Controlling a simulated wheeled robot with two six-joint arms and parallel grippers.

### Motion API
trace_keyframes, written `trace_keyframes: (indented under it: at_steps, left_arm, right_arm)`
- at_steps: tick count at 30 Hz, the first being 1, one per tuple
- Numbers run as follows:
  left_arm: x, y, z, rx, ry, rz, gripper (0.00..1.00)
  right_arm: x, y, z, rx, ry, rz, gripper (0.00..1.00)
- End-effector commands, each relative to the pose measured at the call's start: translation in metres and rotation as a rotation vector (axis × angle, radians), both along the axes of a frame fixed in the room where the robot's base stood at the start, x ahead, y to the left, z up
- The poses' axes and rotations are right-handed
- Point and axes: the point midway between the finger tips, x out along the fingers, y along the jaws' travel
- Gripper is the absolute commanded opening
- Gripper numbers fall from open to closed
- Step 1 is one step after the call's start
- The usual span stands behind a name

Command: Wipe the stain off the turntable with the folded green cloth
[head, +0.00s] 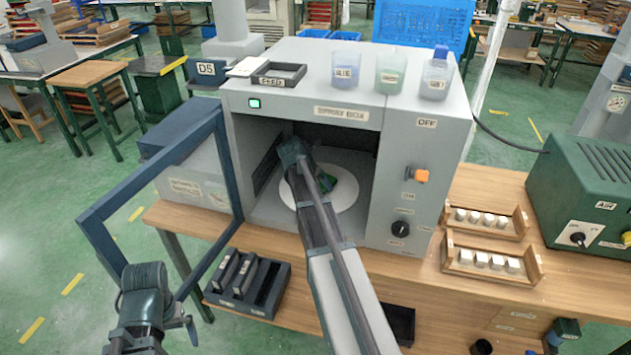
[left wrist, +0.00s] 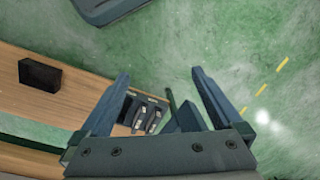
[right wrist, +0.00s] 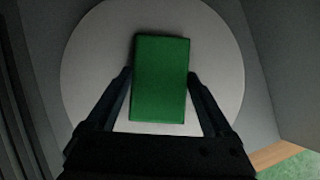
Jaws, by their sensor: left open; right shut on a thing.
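The white round turntable (head: 348,202) lies inside the open grey spray box; it also fills much of the right wrist view (right wrist: 88,58). The folded green cloth (right wrist: 161,80) is over the middle of the turntable, between the fingers of my right gripper (right wrist: 158,76), which is shut on it. In the head view the cloth (head: 346,188) shows only in part behind my right arm. I cannot tell if it touches the disc. No stain shows on the bare part of the turntable. My left gripper (left wrist: 160,74) is open and empty, outside the box at the lower left.
The box's blue door frame (head: 98,222) stands open to the left, close to my left arm. A dark rack (head: 262,291) sits at the bench's front edge. Labelled cups (head: 345,68) and a feed tray (head: 279,75) stand on the box. Two wooden trays (head: 487,262) of white blocks lie right.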

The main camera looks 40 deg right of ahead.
Motion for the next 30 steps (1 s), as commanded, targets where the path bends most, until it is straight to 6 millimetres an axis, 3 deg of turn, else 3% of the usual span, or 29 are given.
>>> trace_keyframes:
  at_steps: [9, 19, 30]
  left_arm:
    - [0.0, 0.0, 0.001, 0.0, 0.0, 0.0, 1.0]
    - [0.0, 0.0, 0.002, 0.0, 0.0, 0.0, 1.0]
    - [0.0, 0.0, 0.003, 0.0, 0.0, 0.0, 1.0]
  right_arm:
    - [-0.022, -0.017, 0.0, 0.003, 0.002, -0.006, 0.23]
    - [-0.026, -0.021, 0.001, 0.002, 0.002, -0.003, 0.23]
    - [-0.047, -0.039, 0.003, 0.001, 0.002, -0.003, 0.23]
